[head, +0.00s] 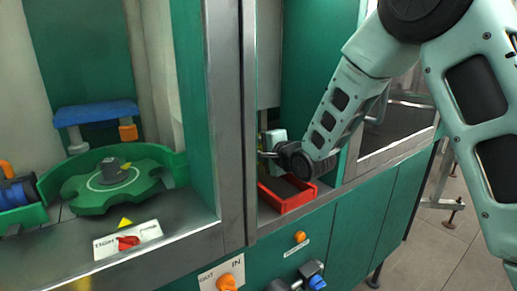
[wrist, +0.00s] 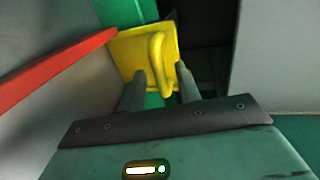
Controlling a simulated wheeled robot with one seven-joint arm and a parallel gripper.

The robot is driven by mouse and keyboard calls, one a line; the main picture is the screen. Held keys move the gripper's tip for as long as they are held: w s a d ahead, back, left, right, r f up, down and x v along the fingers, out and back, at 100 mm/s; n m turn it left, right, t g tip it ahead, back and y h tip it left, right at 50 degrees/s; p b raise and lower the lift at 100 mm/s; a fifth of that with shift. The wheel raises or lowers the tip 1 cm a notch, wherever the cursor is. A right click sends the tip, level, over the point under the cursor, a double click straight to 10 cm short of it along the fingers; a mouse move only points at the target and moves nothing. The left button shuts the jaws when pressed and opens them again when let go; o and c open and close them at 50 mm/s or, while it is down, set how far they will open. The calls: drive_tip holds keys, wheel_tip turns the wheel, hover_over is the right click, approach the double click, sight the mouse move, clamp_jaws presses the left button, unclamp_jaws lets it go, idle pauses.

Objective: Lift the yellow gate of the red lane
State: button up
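The yellow gate (wrist: 133,50) is in the wrist view, a flat yellow plate with a raised upright handle (wrist: 157,58). My gripper (wrist: 161,76) is open, one finger on each side of the handle's lower end. I cannot tell whether either finger touches it. The red lane's wall (wrist: 60,68) runs along the left of the wrist view. In the head view my gripper (head: 266,154) is inside the narrow bay, above the red lane (head: 287,201). The gate is mostly hidden there behind the gripper and the bay's post.
A grey metal post (head: 228,120) stands close on the left of the bay, and a green panel (head: 308,85) stands behind. A green rotary wheel (head: 115,183) is in the left bay. Knobs (head: 228,283) sit on the front panel below.

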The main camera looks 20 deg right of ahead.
clamp_jaws()
wheel_tip(320, 180, up, 18)
drive_tip(key=p, duration=0.8)
drive_tip(key=shift+f+p, duration=0.15)
drive_tip(key=shift+p, duration=0.25)
unclamp_jaws()
drive_tip(key=shift+o, duration=0.5)
drive_tip(key=b+v, duration=0.1)
drive_tip(key=v, duration=1.6)
drive_tip(key=shift+s+b, duration=0.25)
drive_tip(key=shift+b, duration=0.1)
drive_tip(key=shift+f, duration=0.1)
